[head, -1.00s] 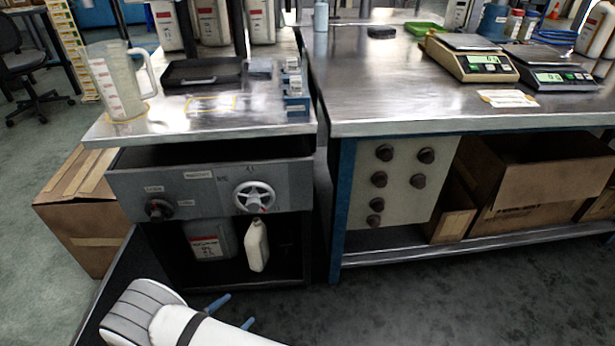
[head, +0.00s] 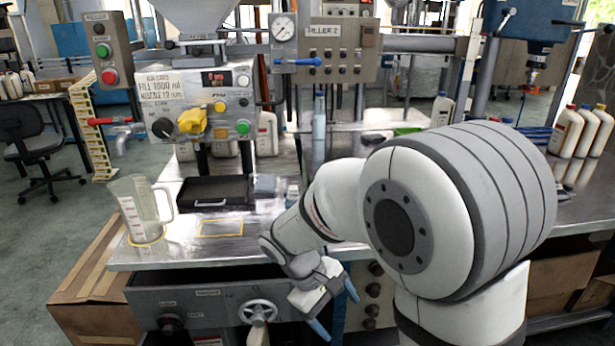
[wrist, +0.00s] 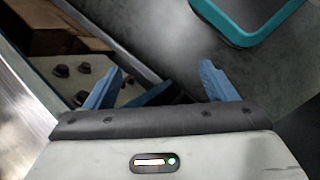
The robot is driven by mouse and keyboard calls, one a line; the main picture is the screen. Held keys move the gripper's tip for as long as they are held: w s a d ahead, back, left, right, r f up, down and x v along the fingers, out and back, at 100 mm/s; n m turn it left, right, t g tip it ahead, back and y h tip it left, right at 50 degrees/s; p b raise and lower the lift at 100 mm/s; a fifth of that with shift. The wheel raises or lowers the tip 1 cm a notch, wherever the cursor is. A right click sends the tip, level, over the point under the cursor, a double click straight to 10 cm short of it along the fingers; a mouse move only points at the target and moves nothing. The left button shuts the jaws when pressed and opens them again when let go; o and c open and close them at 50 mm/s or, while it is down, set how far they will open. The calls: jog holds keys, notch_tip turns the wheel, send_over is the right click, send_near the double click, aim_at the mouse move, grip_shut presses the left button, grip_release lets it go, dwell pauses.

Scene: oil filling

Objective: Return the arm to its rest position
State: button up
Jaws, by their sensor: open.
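My gripper (head: 336,305) is open and empty, with its two blue fingers apart. In the head view it hangs in front of the bench edge, right of the drawer handwheel, and my white arm covers much of the right side. In the wrist view the gripper (wrist: 157,88) has nothing between its fingers. Beyond them are a knob panel (wrist: 80,85) and the floor.
A clear measuring jug (head: 145,210) stands at the left end of the metal bench (head: 185,255), beside a black tray (head: 213,190). A filling machine (head: 200,105) stands behind. A cardboard box (head: 85,280) is on the floor at left. White bottles (head: 575,130) stand at far right.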

jog(key=s+d+r+m+t+y+p, duration=0.1)
jog(key=s+d+r+m+y+p, duration=0.2)
jog(key=r, duration=0.6)
jog(key=s+d+r+m+t+y+p, duration=0.2)
jog(key=s+d+r+m+p, duration=0.3)
jog(key=r, duration=0.5)
jog(key=shift+s+d+r+m+y+p, duration=0.2)
jog(key=shift+s+d+m+y+p, duration=0.2)
jog(key=shift+s+d+p, duration=0.55)
